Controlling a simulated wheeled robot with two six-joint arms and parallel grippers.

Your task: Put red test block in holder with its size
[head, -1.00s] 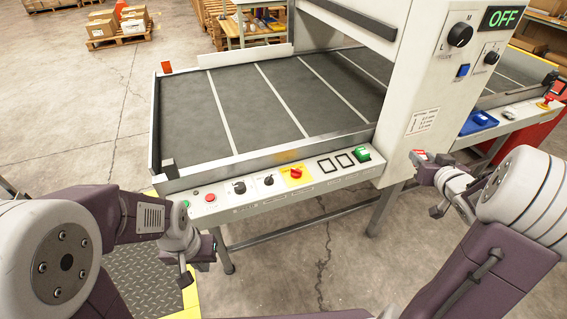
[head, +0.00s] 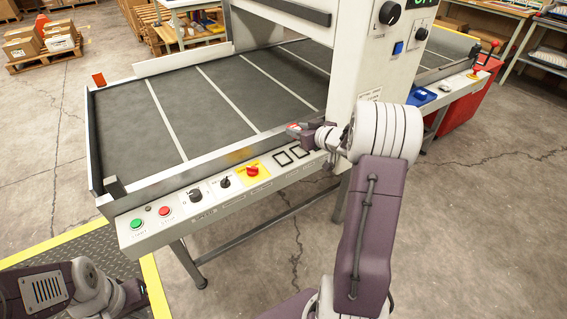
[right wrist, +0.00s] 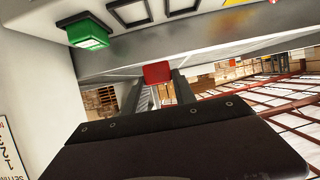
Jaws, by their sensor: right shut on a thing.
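The red test block (right wrist: 157,72) is held between the fingertips of my right gripper (right wrist: 157,82) in the right wrist view. In the head view my right gripper (head: 299,129) is above the machine's front panel, near its right end. Two empty black square holders (head: 284,158) (head: 299,151) sit in the panel; parts of both also show in the right wrist view (right wrist: 130,12). A green block (right wrist: 88,34) sits beside them at the panel's end; my right arm hides it in the head view. My left gripper (head: 135,292) is low at the left, its jaws unclear.
The front panel (head: 208,211) carries a green button (head: 136,223), a red button (head: 165,211), black knobs and a red knob on yellow (head: 252,170). The machine's upright housing (head: 365,75) stands close by my right gripper. A blue tray (head: 421,97) lies further right.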

